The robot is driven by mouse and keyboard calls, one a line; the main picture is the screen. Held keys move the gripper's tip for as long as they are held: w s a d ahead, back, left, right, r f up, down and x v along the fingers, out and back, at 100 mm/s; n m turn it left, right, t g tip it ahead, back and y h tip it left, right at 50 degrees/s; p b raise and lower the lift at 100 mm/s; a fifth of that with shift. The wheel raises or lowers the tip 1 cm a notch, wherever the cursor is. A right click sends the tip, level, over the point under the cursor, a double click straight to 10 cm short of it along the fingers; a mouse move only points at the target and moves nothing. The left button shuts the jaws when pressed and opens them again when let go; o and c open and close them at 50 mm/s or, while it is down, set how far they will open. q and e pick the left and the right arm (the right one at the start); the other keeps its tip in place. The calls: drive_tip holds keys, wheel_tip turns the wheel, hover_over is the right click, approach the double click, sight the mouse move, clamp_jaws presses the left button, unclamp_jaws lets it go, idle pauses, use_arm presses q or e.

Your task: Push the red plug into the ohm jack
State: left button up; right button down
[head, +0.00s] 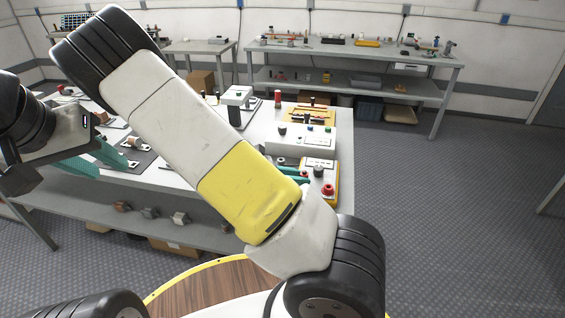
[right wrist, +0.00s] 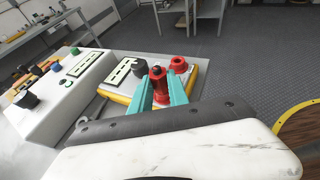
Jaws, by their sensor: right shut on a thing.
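My right gripper (right wrist: 161,88) is shut on the red plug (right wrist: 158,88), which stands between its teal fingers in the right wrist view. Its lower end and whatever lies beneath it are hidden. The yellow-edged meter (right wrist: 197,82) is just behind the fingers, with a red round post (right wrist: 178,64) to the right of the plug and a black one (right wrist: 139,68) to its left. In the head view the red post (head: 327,189) shows on the meter's near end, while my right arm covers most of the gripper. My left gripper (head: 100,163) is open and empty over the table's left side.
A white box with coloured knobs (head: 290,138) stands behind the meter. A green-topped device (head: 237,98) and a red cylinder (head: 278,98) stand farther back. Dark mats with parts lie at the left. Floor to the right of the table is clear.

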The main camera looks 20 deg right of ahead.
drive_tip(key=c, duration=1.2)
unclamp_jaws()
drive_tip(key=v, duration=0.7)
drive_tip(key=shift+a+r, duration=0.2)
drive_tip(key=shift+a, duration=0.15)
